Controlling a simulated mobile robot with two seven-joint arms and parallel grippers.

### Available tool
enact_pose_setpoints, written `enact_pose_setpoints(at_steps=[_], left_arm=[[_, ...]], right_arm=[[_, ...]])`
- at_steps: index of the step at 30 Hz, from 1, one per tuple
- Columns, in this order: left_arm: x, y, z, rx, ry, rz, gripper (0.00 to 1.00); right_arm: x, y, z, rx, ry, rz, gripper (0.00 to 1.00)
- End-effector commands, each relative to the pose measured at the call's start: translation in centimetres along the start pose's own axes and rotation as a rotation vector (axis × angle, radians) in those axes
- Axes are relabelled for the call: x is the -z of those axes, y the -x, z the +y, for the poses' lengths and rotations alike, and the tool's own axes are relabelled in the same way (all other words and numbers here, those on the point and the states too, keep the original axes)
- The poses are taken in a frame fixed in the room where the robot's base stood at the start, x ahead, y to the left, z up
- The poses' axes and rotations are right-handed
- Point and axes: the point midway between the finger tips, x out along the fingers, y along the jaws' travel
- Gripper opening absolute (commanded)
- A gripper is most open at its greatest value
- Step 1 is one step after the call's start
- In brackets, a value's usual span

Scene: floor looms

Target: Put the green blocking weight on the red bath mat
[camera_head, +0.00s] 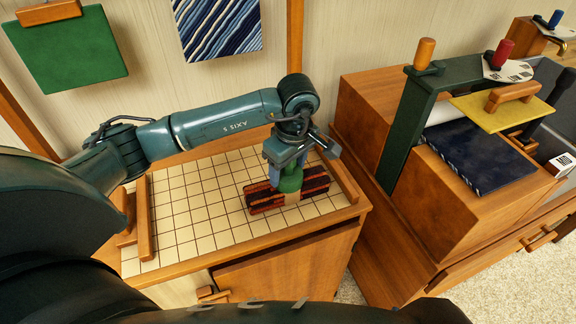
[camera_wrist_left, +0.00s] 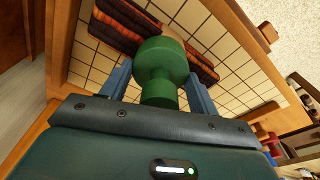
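The green blocking weight (camera_head: 290,183) is a knobbed round piece between the blue fingers of my left gripper (camera_head: 288,177). In the left wrist view the weight (camera_wrist_left: 162,60) has a wide part with a finger of the left gripper (camera_wrist_left: 158,85) close against each side, so the gripper looks shut on it. The red bath mat (camera_head: 262,203), dark red with black stripes, lies flat on the gridded board right below the weight. It also shows behind the weight in the left wrist view (camera_wrist_left: 125,22). Whether the weight's bottom touches the mat is hidden. My right gripper is not in view.
The gridded board (camera_head: 190,220) has a raised wooden rail at left and right, with bare squares left of the mat. A wooden cabinet (camera_head: 385,110) at right carries a dark blue cloth (camera_head: 468,155), a yellow board (camera_head: 495,110) and a dark green upright (camera_head: 405,130).

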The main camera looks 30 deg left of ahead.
Motion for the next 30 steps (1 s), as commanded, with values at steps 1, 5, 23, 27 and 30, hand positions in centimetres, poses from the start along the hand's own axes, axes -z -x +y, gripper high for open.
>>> enact_pose_setpoints(at_steps=[1,5,23,27,30], left_arm=[[0.0,0.0,0.0,0.0,0.0,0.0,0.64],[0.0,0.0,0.0,0.0,0.0,0.0,0.74],[0.1,3.2,0.1,-0.005,-0.001,0.002,0.82],[0.1,6.4,0.1,-0.006,0.0,0.002,0.82],[0.1,8.5,0.1,-0.005,0.0,0.001,0.82]], right_arm=[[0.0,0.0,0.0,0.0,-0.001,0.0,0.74],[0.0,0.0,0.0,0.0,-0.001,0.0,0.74],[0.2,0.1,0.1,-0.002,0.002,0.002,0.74],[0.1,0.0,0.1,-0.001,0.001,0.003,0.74],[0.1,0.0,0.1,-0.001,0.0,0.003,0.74]])
